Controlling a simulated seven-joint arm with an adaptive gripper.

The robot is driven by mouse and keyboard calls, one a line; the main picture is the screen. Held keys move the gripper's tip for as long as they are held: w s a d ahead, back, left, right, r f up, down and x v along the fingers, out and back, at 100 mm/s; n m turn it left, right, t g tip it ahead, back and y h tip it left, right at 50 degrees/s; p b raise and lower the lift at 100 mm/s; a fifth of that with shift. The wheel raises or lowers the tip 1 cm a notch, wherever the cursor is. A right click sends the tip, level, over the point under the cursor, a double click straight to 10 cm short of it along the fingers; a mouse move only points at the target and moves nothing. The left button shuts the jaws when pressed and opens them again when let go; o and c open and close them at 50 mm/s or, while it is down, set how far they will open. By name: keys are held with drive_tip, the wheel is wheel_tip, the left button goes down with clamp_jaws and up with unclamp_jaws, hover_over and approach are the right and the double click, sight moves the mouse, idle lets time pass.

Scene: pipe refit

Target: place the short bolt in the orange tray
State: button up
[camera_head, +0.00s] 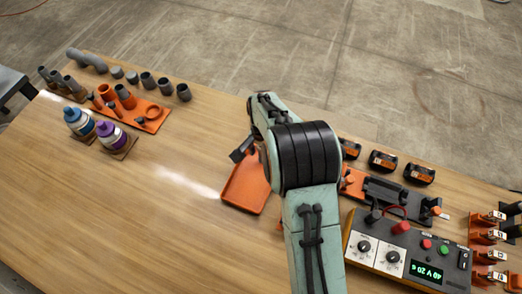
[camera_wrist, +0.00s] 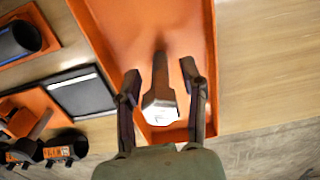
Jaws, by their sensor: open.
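The orange tray (camera_head: 245,188) lies on the wooden table near the middle, partly behind my arm. It also fills the middle of the wrist view (camera_wrist: 110,22). A grey bolt (camera_wrist: 160,100) with a hexagonal head shows inside the tray's outline, its head toward the camera and its shank pointing away. My gripper (camera_wrist: 160,74) is open, with one finger on each side of the bolt. Whether the bolt touches the tray floor is hard to tell. In the head view the bolt is hidden and only a dark part of my gripper shows beside the tray.
A control box (camera_head: 408,255) with dials and a lit display stands at the right, beside an orange and black fixture (camera_head: 390,195). At the left back are several pipe pieces, an orange board (camera_head: 150,122) and two bottles (camera_head: 78,120). The table's left front is clear.

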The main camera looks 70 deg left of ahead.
wheel_tip(320, 180, up, 12)
drive_tip(key=shift+r, duration=0.2)
drive_tip(key=w+d+r+m, duration=0.1)
drive_tip(key=w+d+r, duration=0.25)
drive_tip(key=d, duration=0.45)
drive_tip(key=w+d+r+m, duration=0.25)
drive_tip(key=w+d, duration=0.25)
drive_tip(key=d, duration=0.3)
drive_tip(key=w+d+r, duration=0.4)
drive_tip(key=w+d, duration=0.1)
drive_tip(key=d, duration=0.3)
drive_tip(key=s+d+m, duration=0.2)
drive_tip(key=s+d, duration=0.3)
drive_tip(key=d, duration=0.4)
drive_tip(key=s+d+m, duration=0.2)
drive_tip(key=s+d, duration=0.4)
drive_tip(key=d, duration=0.4)
drive_tip(key=shift+s+f+y, duration=0.2)
drive_tip(key=shift+f+y, duration=0.2)
drive_tip(key=shift+f, duration=0.05)
